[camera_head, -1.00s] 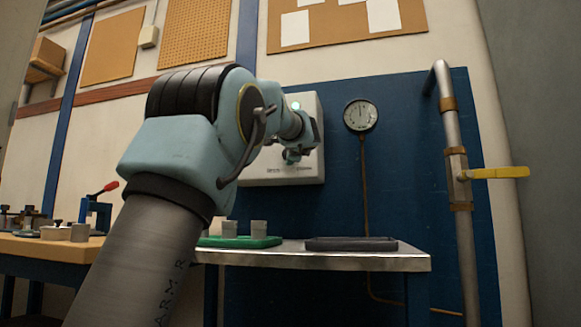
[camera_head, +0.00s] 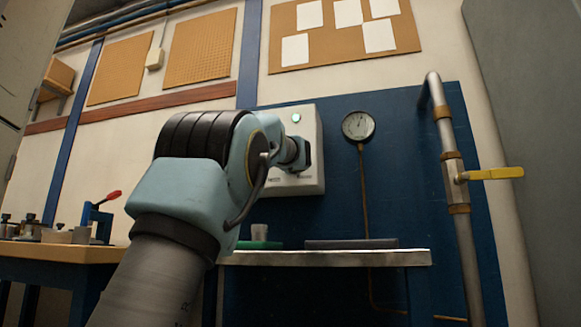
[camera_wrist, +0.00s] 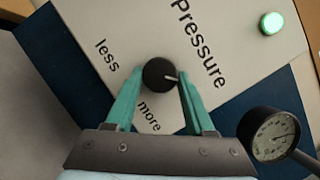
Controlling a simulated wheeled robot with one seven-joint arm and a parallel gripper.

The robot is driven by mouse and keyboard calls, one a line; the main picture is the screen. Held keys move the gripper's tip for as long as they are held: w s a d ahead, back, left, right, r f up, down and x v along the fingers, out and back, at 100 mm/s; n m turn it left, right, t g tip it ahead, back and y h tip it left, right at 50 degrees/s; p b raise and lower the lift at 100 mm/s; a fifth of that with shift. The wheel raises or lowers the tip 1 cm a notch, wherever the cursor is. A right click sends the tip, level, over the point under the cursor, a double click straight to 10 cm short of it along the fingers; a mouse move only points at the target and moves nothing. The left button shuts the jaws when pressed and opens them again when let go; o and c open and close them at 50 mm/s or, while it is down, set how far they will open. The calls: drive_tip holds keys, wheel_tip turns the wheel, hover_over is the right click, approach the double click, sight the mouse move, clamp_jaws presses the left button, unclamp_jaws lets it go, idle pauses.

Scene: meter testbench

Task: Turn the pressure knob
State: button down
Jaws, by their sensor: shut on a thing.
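The black pressure knob (camera_wrist: 158,73) with a white pointer line sits on the pale panel in the wrist view, under the word "Pressure" and between the words "less" and "more". The pointer lies toward the right finger in that view. My gripper (camera_wrist: 160,80) has its two teal fingers on either side of the knob, shut on it. In the head view the white control box (camera_head: 310,183) hangs on the blue wall board. There my arm and wrist hide the knob and fingertips.
A round gauge (camera_head: 358,126) hangs right of the box and also shows in the wrist view (camera_wrist: 270,140). A green lamp (camera_wrist: 272,23) is lit on the panel. A metal bench (camera_head: 330,258) with trays stands below. A pipe with a yellow lever (camera_head: 497,173) is at the right.

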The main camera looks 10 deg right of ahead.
drive_tip(key=shift+c, duration=1.3)
unclamp_jaws()
drive_tip(key=b+v, duration=0.3)
drive_tip(key=v, duration=0.7)
drive_tip(key=shift+s+f+b, duration=0.15)
drive_tip(key=shift+s+b, duration=0.15)
drive_tip(key=shift+s, duration=0.1)
